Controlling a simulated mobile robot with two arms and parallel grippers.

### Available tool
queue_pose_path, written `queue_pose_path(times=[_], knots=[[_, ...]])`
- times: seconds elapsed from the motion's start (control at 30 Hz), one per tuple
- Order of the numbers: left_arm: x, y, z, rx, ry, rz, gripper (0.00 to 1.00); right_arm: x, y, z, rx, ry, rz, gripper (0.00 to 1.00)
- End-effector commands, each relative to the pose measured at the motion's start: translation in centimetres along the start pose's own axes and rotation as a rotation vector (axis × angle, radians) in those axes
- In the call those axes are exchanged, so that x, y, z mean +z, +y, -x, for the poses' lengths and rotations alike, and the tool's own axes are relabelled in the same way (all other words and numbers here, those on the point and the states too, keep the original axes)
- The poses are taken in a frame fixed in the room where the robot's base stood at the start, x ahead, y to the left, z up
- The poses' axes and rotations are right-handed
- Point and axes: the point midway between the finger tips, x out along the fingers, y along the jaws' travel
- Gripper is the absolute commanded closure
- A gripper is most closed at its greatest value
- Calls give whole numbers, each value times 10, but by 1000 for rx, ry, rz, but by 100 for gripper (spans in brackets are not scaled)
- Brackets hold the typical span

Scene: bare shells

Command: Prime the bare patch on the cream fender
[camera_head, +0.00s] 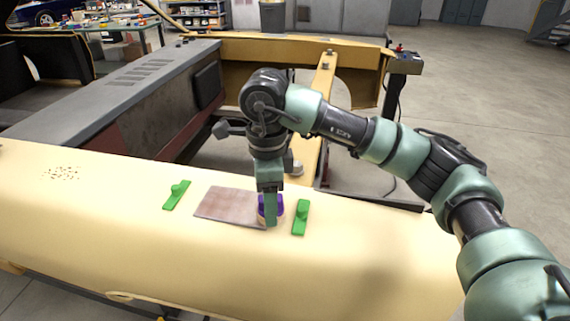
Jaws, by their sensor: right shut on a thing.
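The cream fender (120,235) lies across the front of the view. Its bare patch (226,205) is a dull grey-brown rectangle near the middle. My right gripper (269,212) points down at the patch's right end and is shut on a purple-topped applicator (277,206). The gripper hides part of the applicator, and I cannot tell whether its underside touches the surface. A green block (177,195) with a raised knob lies left of the patch, and a second green block (301,217) lies just right of the applicator. My left gripper is not in view.
Small dark specks (62,173) mark the fender's left part. Behind it stand a grey panel (125,95) and a yellow body shell (290,50). A dark stand (395,120) is at the right. A grey bin (272,17) stands far back. The floor at right is clear.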

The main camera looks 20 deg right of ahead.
Motion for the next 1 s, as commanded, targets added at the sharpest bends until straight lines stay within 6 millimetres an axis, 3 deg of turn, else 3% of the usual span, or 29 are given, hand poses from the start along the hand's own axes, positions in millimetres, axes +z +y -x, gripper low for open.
queue_pose_path(times=[0.13, 0.7, 1.0], knots=[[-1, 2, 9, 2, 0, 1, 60, -1, 0, 23, -3, -1, 0, 84], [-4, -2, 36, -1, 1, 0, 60, -4, 4, 72, -1, 0, -2, 84], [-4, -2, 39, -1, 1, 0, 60, -5, 5, 80, 0, 1, -2, 84]])
